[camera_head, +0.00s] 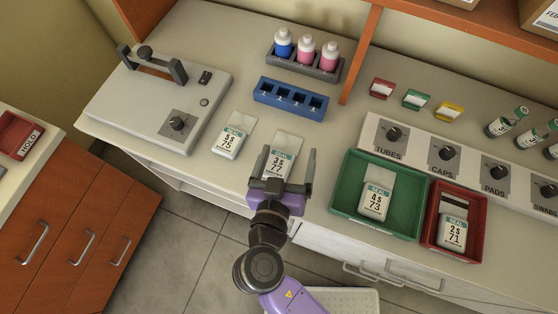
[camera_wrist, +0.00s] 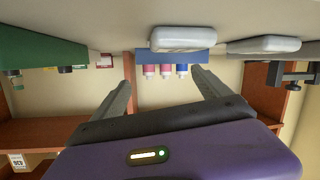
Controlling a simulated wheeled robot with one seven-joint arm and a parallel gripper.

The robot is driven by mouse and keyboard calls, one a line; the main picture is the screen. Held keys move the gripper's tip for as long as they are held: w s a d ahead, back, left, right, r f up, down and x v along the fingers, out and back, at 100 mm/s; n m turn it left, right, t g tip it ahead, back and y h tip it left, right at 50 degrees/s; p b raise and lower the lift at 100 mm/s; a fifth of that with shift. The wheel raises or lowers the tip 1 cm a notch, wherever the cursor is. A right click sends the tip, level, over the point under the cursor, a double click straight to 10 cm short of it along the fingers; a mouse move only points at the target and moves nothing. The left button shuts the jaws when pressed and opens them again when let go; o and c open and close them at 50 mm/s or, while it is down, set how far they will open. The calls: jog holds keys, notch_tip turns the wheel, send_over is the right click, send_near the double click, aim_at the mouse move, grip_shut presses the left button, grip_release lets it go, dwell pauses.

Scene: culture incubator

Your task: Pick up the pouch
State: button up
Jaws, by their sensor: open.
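Several white pouches with printed labels lie on the counter and in trays. The pouch marked 77 (camera_head: 281,160) lies on the counter between the fingers of my gripper (camera_head: 288,168) as seen from the head. My gripper is open, with nothing held. In the wrist view, which is upside down, the fingers (camera_wrist: 161,78) are spread, and this pouch (camera_wrist: 183,38) shows ahead of them. Whether the fingers touch it I cannot tell. The pouch marked 75 (camera_head: 231,141) lies to its left. The pouch marked 73 (camera_head: 375,200) and the pouch marked 71 (camera_head: 453,230) lie in trays.
The green tray (camera_head: 412,233) and red tray (camera_head: 428,241) stand right of my gripper. A blue rack (camera_head: 262,96) and a bottle holder (camera_head: 328,74) stand behind. A sealing device (camera_head: 128,103) sits at left. A labelled knob panel (camera_head: 467,169) runs along the right.

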aim_at(282, 155)
jog(key=shift+a+r+m+t+h, duration=0.2)
jog(key=shift+a+m+t+h, duration=0.1)
jog(key=shift+a+m+h, duration=0.6)
jog(key=s+f, duration=0.1)
jog(key=s+a+f+m+b, duration=0.1)
jog(key=s+a+f+m, duration=0.1)
jog(key=s, duration=0.1)
jog(key=shift+a+f+h+b, duration=0.1)
jog(key=shift+f+h+b, duration=0.2)
jog(key=shift+h, duration=0.1)
jog(key=p+x, duration=0.2)
jog(key=x, duration=0.4)
jog(key=shift+w+d+f+p, duration=0.15)
jog(key=shift+w+d+p, duration=0.1)
jog(key=shift+p, duration=0.15)
jog(key=shift+w+d+f, duration=0.1)
jog(key=shift+w+f, duration=0.1)
jog(key=shift+w, duration=0.2)
jog(key=c, duration=1.4)
